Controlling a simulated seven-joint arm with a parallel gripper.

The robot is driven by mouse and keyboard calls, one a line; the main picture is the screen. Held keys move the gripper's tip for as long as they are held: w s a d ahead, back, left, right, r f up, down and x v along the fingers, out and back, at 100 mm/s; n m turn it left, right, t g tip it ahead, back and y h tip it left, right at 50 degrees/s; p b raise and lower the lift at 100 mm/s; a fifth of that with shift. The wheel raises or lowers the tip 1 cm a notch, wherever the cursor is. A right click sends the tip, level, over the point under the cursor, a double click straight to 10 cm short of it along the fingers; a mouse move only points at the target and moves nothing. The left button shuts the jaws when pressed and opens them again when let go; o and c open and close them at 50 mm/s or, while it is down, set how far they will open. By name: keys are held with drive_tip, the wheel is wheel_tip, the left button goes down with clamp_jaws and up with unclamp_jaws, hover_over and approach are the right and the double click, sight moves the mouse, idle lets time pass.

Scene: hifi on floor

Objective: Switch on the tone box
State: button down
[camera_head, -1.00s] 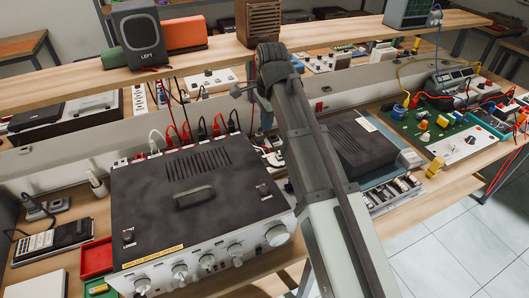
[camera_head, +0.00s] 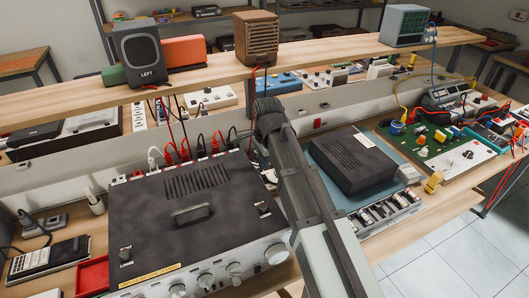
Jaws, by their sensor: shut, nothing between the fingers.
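No label that I can read says "tone box", so I cannot tell which unit it is. A large dark-topped unit (camera_head: 150,235) with a silver front and several knobs stands at the lower left of the bench. A smaller dark box (camera_head: 352,158) lies on a blue tray to its right. A white box with a knob (camera_head: 210,97) shows behind the shelf. My arm reaches up from the lower right, between the two dark boxes. My gripper (camera_head: 243,133) shows only in small part at the arm's far end, shut and empty, above the large unit's back edge.
A wooden shelf (camera_head: 340,50) crosses above the bench, bearing a speaker marked LEFT (camera_head: 142,46), a wooden speaker (camera_head: 256,38) and a grey-green box (camera_head: 405,26). Plugs and cables line the large unit's back. A green wired board (camera_head: 435,140) lies at right.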

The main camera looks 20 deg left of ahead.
sight(263, 175)
drive_tip(key=shift+w+a+f, duration=0.15)
drive_tip(key=shift+f, duration=1.8)
drive_tip(key=shift+f, duration=0.15)
drive_tip(key=shift+s+d+r, duration=0.2)
drive_tip(key=shift+s+d, duration=0.3)
drive_tip(key=shift+s, duration=0.05)
drive_tip(key=shift+r, duration=0.1)
wheel_tip(263, 175, up, 14)
drive_tip(key=w+a, duration=0.1)
drive_tip(key=shift+w, duration=0.15)
